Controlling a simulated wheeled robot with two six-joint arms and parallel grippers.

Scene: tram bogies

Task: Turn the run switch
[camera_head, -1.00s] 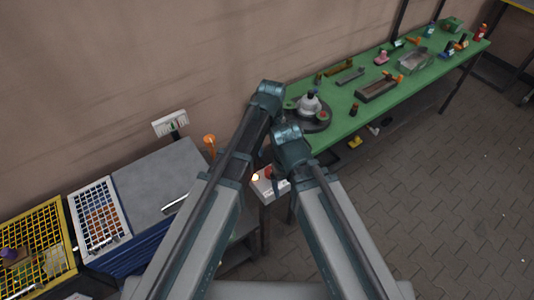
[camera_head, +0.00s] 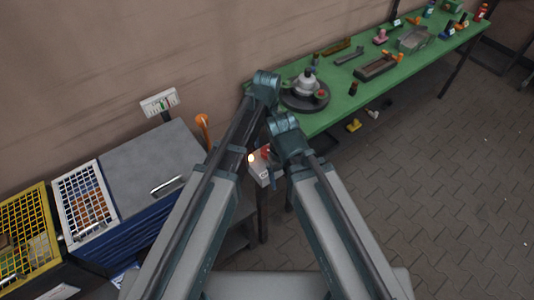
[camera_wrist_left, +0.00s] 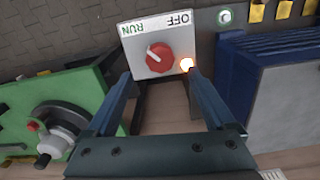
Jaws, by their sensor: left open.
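The run switch is a red round knob (camera_wrist_left: 159,57) on a light grey box (camera_wrist_left: 132,43) marked RUN and OFF. The lettering is upside down in the left wrist view. A white mark on the knob lies on its side toward RUN. An orange lamp (camera_wrist_left: 187,64) beside the knob is lit. My left gripper (camera_wrist_left: 162,76) is open, with its fingers spread on either side of the knob's line and nothing between them. I cannot tell how far its tips are from the box. In the head view the box (camera_head: 263,176) is partly hidden by my arms. My right gripper is hidden.
A green table (camera_head: 335,110) with a round dark fixture (camera_head: 318,101) and several parts stands right of the box. A grey-topped blue cabinet (camera_head: 140,165) stands left, with white (camera_head: 63,188) and yellow (camera_head: 47,207) framed grids. Open paved floor (camera_head: 430,190) lies at right.

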